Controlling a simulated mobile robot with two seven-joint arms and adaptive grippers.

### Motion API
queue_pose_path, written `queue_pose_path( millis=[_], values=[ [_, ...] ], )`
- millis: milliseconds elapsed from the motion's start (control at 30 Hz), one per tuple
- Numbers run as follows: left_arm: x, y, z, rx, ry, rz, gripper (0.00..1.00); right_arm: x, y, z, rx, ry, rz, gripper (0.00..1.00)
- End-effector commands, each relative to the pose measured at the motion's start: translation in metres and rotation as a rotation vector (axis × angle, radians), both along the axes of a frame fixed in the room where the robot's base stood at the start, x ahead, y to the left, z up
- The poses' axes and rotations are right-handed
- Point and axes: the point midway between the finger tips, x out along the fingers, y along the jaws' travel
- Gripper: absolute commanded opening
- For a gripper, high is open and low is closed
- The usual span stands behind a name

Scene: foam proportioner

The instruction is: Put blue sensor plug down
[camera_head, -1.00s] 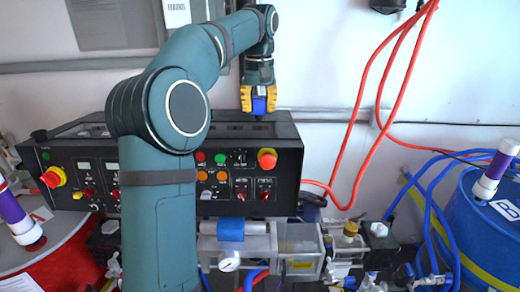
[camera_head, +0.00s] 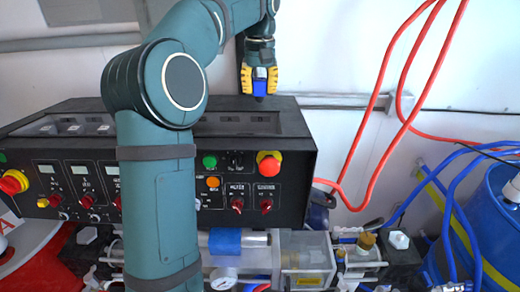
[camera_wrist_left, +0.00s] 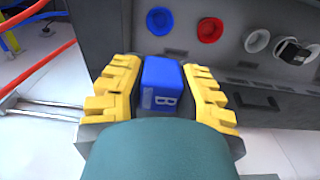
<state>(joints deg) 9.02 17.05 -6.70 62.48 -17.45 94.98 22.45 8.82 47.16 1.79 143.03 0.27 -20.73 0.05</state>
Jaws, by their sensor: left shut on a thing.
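My left gripper (camera_head: 259,80) is at the rear edge of the black control console. Its yellow fingers are shut on the blue sensor plug (camera_head: 260,87). In the left wrist view the plug (camera_wrist_left: 161,84) is a blue block marked with a white "B", between the yellow fingers of the gripper (camera_wrist_left: 160,90). A blue round socket (camera_wrist_left: 160,20) shows on the grey console panel beyond the plug, apart from it in the picture. A red socket (camera_wrist_left: 210,30) is to its right. My right gripper is not in view.
The black console (camera_head: 290,125) stands below the gripper, with knobs and buttons on its front. Red hoses (camera_head: 400,95) hang against the wall at right. A blue drum (camera_head: 495,225) stands at the right edge.

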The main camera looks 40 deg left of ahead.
Motion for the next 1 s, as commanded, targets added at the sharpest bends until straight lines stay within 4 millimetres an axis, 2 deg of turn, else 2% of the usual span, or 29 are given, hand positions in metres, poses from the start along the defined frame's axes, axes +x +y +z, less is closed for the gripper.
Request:
queue_pose_path(
  millis=[33,167,267,600,800,1000],
  values=[
    [0.000,0.000,-0.013,0.000,-0.004,-0.001,0.00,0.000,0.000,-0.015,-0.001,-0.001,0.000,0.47],
    [0.000,0.000,-0.026,0.000,-0.004,-0.001,0.00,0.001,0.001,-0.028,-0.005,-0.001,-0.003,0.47],
    [0.000,0.000,-0.032,0.000,-0.004,-0.001,0.00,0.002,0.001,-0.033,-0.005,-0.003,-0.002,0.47],
    [-0.001,-0.001,-0.084,0.000,-0.004,-0.001,0.00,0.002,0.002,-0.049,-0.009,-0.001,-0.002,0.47],
    [-0.001,-0.001,-0.097,0.000,-0.004,0.000,0.00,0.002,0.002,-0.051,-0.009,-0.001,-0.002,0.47],
    [-0.001,-0.001,-0.124,-0.001,-0.003,-0.001,0.00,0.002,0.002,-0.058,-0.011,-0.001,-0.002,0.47]
  ],
)
